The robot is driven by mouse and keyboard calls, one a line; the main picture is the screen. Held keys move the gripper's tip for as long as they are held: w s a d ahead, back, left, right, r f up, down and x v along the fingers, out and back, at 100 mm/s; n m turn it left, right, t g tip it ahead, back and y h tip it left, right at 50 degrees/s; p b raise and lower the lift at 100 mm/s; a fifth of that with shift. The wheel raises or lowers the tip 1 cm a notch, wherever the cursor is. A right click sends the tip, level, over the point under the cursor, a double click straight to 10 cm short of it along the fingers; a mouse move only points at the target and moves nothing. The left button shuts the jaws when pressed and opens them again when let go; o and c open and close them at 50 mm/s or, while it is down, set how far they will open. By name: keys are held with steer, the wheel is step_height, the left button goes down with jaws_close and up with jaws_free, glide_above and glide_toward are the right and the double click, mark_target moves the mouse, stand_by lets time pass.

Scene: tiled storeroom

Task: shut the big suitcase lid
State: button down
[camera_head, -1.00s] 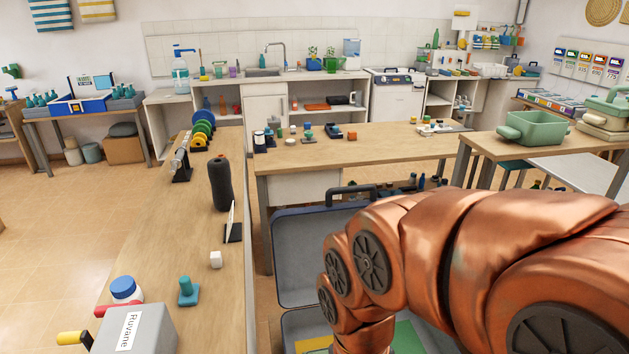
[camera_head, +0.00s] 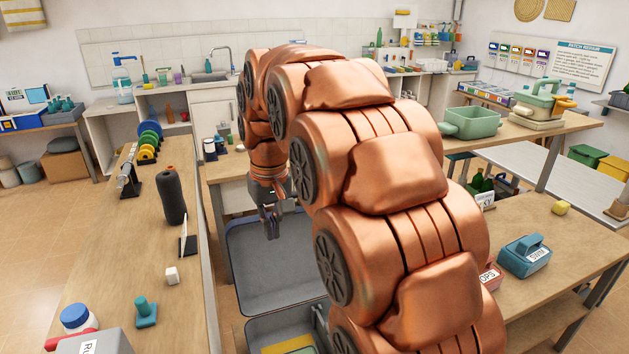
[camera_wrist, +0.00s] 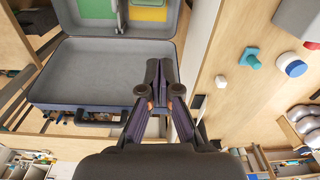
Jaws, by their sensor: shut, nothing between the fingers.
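The big suitcase stands open on the floor between the tables. Its raised lid (camera_head: 275,268) is a grey-lined shell with a dark blue rim, and its base (camera_head: 262,332) lies in front of it with a yellow panel inside. My arm hides the right part of both. In the wrist view the lid (camera_wrist: 90,75) lies across the left, with its dark handle (camera_wrist: 98,119) at the edge; the base (camera_wrist: 183,10) shows at the top with green and yellow panels. My gripper (camera_head: 272,228) is shut and empty, at the lid's top edge; it also shows in the wrist view (camera_wrist: 158,75).
A long wooden table (camera_head: 110,240) runs along the left, holding a dark bottle (camera_head: 173,196), a white cube (camera_head: 172,275) and a teal stamp-like object (camera_head: 146,311). A table also stands behind the lid.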

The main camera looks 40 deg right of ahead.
steer(key=w+d+r+m+t+p, duration=0.1)
steer(key=w+d+r+t+p, duration=0.15)
steer(key=w+d, duration=1.75)
steer(key=w+d+f+h, duration=0.1)
steer(key=w+d+f, duration=0.1)
steer(key=w+d, duration=0.35)
steer(key=shift+t, duration=0.55)
steer(key=shift+s+d+f, duration=0.25)
steer(key=shift+d+f, duration=0.05)
steer(key=shift+f, duration=1.3)
steer(key=shift+s+d+f, duration=0.25)
steer(key=shift+f, duration=1.3)
steer(key=shift+s+d+f, duration=0.25)
steer(key=shift+d+f, duration=0.05)
steer(key=shift+f, duration=1.3)
steer(key=shift+s+a+f, duration=0.1)
steer(key=shift+s+f, duration=0.1)
steer(key=shift+s, duration=0.05)
